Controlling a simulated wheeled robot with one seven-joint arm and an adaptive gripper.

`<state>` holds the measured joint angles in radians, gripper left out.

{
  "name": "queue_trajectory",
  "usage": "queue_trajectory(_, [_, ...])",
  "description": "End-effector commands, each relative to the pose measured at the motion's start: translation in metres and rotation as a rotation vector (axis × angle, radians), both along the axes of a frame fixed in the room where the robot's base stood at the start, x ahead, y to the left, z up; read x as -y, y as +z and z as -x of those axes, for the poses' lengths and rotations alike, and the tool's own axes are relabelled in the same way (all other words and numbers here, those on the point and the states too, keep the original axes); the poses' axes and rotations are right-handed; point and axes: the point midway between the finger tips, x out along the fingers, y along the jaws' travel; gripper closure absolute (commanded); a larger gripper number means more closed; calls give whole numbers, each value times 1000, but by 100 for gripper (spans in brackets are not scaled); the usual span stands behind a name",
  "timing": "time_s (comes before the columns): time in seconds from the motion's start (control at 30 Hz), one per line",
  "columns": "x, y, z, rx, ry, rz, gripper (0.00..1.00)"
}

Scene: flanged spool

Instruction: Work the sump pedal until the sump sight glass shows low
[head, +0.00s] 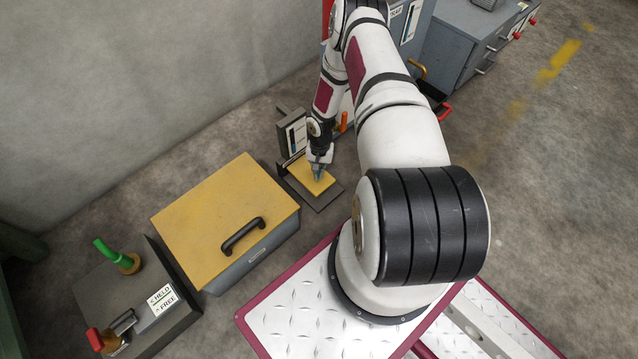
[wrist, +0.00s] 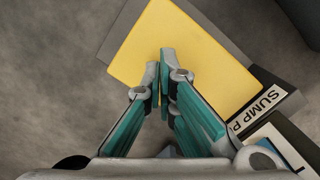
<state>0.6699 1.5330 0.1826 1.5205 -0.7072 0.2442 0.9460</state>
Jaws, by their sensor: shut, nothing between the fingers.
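The sump pedal is a yellow plate (head: 304,182) on a dark base on the floor, beyond the yellow-topped box. In the wrist view the yellow plate (wrist: 190,45) fills the upper middle, with a label reading "SUMP P" (wrist: 260,110) beside it. My gripper (head: 317,176) points down over the plate with its fingers shut and empty. Its fingertips (wrist: 161,82) overlap the near part of the plate; I cannot tell whether they touch it. A grey post with a white-and-blue gauge (head: 293,137) stands behind the pedal, probably the sight glass. Its level is too small to read.
A yellow-lidded grey box (head: 215,215) with a black handle stands left of the pedal. A dark unit (head: 120,285) with a green lever, a red-ended handle and a HELD/FREE plate is at lower left. Grey cabinets (head: 455,50) stand at upper right; a wall rises behind.

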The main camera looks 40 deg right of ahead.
Motion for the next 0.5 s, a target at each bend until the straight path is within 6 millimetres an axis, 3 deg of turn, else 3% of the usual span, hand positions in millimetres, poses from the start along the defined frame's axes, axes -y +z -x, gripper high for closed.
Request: queue_trajectory(0.5, [0,-8,1,0,1,0,100])
